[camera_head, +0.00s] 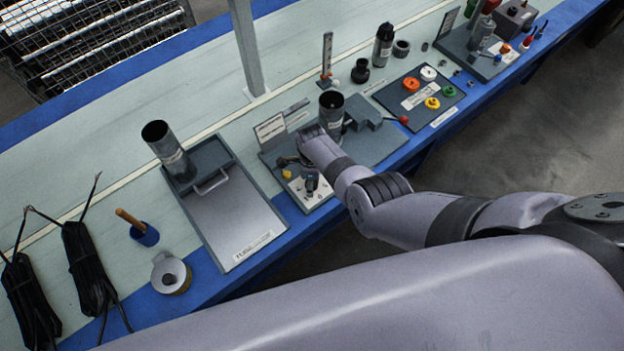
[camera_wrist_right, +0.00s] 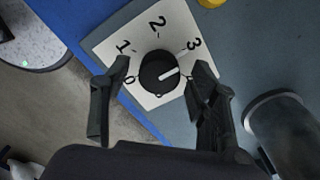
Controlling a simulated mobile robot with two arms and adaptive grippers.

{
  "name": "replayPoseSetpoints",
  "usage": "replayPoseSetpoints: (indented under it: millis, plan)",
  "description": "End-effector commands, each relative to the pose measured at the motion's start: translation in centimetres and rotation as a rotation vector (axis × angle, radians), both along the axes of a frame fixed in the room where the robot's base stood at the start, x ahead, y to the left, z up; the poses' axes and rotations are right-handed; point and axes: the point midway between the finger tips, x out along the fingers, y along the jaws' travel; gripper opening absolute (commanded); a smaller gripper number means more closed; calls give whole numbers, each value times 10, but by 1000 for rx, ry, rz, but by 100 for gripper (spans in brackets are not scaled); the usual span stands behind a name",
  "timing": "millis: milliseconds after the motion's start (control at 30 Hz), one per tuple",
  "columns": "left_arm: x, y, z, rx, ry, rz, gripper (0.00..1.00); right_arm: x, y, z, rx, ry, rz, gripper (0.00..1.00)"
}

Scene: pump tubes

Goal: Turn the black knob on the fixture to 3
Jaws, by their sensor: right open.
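The black knob (camera_wrist_right: 158,73) sits on a white dial plate (camera_wrist_right: 112,43) marked 0, 1, 2 and 3. Its white pointer line points right and slightly up, a little below the 3 (camera_wrist_right: 195,43). My right gripper (camera_wrist_right: 161,68) is open, with one finger on each side of the knob; contact with it cannot be told. The right finger hides part of the plate's right side. In the head view, my right gripper (camera_head: 309,181) is over the white plate at the front of the grey fixture (camera_head: 384,149), and the knob is hard to make out. My left gripper is not in view.
A dark cylinder (camera_head: 331,113) stands on the fixture behind my right wrist; a grey cylinder (camera_wrist_right: 280,125) is right of the gripper in the wrist view. A grey tray (camera_head: 235,215) lies left of the fixture. A panel with coloured knobs (camera_head: 420,101) lies right.

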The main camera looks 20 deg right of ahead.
Motion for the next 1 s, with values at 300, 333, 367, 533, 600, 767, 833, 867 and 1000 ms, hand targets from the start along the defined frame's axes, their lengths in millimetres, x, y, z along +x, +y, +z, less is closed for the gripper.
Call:
replayPoseSetpoints:
  millis: [300, 333, 367, 533, 600, 767, 833, 867, 1000]
  plan:
    - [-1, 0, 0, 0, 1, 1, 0, 1, 1, 11, 1, -2, 0, 54]
    - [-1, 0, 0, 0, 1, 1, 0, 1, 1, 13, 2, -2, 0, 54]
    - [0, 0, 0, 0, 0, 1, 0, 1, 1, 16, 2, -3, -1, 54]
    - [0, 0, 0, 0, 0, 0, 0, 1, 1, 37, 2, -3, 0, 54]
    - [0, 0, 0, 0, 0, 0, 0, 1, 1, 45, 1, -3, -1, 54]
    - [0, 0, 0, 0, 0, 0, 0, 1, 1, 63, 0, -1, -1, 54]
    - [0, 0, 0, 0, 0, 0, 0, 0, 1, 69, 1, 0, 0, 54]
    - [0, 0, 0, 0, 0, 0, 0, 0, 1, 70, 1, 0, 0, 54]
    - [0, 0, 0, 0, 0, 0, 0, 0, 0, 75, 0, 1, 0, 54]
